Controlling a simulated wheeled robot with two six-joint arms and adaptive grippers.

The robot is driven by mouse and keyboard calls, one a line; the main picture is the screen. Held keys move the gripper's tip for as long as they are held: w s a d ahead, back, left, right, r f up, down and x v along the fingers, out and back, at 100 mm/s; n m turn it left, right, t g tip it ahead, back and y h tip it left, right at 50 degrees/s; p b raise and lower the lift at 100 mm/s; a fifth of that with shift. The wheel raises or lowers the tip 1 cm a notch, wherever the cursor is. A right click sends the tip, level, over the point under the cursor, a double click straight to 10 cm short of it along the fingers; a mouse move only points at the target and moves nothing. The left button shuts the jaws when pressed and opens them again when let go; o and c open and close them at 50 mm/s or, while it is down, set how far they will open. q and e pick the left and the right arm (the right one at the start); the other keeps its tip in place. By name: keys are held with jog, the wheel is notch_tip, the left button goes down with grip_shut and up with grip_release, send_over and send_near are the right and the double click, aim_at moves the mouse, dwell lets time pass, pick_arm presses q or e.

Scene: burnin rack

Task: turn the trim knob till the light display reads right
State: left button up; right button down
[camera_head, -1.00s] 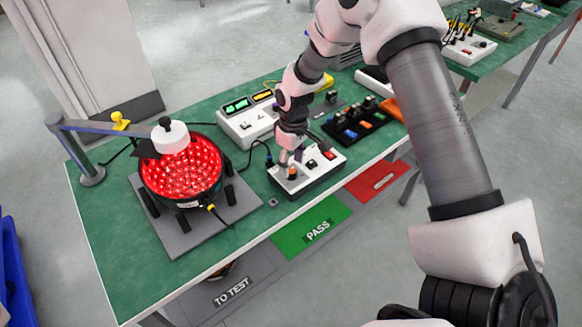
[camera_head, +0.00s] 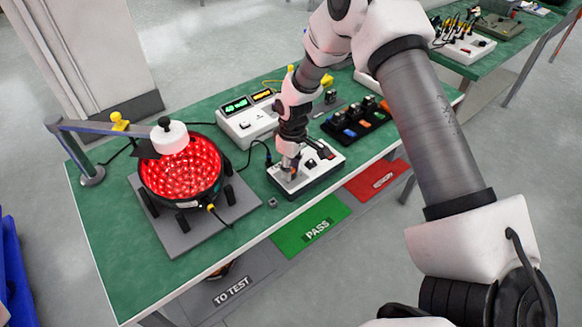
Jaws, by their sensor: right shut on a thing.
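The round light (camera_head: 182,172) with many lit red LEDs sits on a grey plate at the left of the green table. The white control box (camera_head: 318,177) with black and red switches stands right of it. My right gripper (camera_head: 289,171) points down over the left part of this box and is shut on the trim knob, which its fingers mostly hide. The light display (camera_head: 236,106) on the white meter behind shows green digits, too small to read surely, beside a yellow readout (camera_head: 262,96). My left gripper is out of view.
A grey arm with a white cap (camera_head: 170,137) reaches over the light. A black tray (camera_head: 354,123) with small coloured parts lies right of the box. Green PASS (camera_head: 315,232), red (camera_head: 377,182) and grey TO TEST (camera_head: 232,291) areas lie along the front. Cables cross the table.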

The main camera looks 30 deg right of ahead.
jog(key=n, duration=0.4)
jog(key=shift+n, duration=2.7)
jog(key=c, duration=0.8)
grip_release()
jog(key=shift+f, duration=0.1)
